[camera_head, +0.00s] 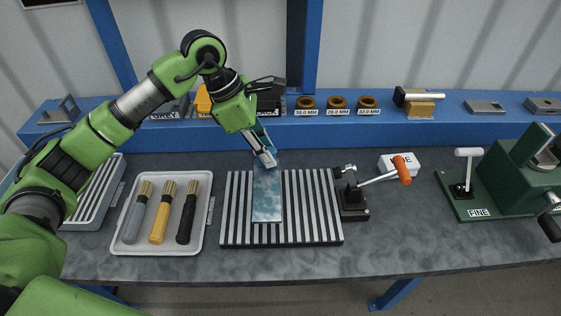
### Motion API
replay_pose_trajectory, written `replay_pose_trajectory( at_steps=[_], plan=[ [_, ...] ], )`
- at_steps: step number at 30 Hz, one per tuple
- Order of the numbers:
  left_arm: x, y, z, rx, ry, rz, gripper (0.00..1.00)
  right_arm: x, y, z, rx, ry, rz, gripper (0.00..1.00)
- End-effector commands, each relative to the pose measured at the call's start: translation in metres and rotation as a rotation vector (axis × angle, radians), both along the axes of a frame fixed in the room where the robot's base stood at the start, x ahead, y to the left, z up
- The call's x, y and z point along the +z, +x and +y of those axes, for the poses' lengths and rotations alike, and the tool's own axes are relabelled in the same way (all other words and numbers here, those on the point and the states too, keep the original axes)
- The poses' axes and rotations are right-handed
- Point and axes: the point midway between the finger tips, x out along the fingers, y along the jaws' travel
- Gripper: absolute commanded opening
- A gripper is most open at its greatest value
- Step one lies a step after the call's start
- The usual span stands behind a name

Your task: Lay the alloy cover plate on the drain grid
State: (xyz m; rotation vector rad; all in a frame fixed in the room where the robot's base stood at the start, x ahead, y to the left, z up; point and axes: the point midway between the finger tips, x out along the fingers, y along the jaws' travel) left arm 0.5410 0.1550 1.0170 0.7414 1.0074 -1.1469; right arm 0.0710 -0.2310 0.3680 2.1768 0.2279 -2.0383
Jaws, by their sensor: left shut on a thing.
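The alloy cover plate (267,198) is a flat, pale blue-grey rectangle with a mottled surface. It is over the left-middle part of the drain grid (313,208), a black and light striped slab on the table. I cannot tell whether the plate touches the grid all along or is slightly above it. My left gripper (267,158) is shut on the far end of the plate, reaching down from above. The fingertips partly hide that end. My right gripper is not in view.
A white tray (204,216) with several-coloured handled tools stands left of the grid. A lever clamp with an orange knob (402,170) stands close to its right. A green machine labelled FINE (500,190) is at the right. A blue shelf (450,132) with small parts runs behind.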

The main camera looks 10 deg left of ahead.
Motion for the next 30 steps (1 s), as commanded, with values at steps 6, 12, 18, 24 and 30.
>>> replay_pose_trajectory(
  at_steps=[6,12,18,24,30],
  plan=[
    [-0.03,0.018,-0.017,0.001,0.0,0.001,0.0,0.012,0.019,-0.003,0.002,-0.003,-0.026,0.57],
    [-0.04,0.024,-0.022,0.001,0.0,0.001,0.0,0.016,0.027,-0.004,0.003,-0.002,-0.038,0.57],
    [-0.066,0.026,-0.025,0.0,0.0,0.005,0.0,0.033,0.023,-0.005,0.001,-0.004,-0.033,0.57],
    [-0.076,0.027,-0.024,0.0,0.0,-0.001,0.0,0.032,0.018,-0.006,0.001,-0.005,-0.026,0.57],
    [-0.08,0.027,-0.024,0.0,0.001,-0.001,0.0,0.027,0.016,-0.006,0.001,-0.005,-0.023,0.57]
  ],
)
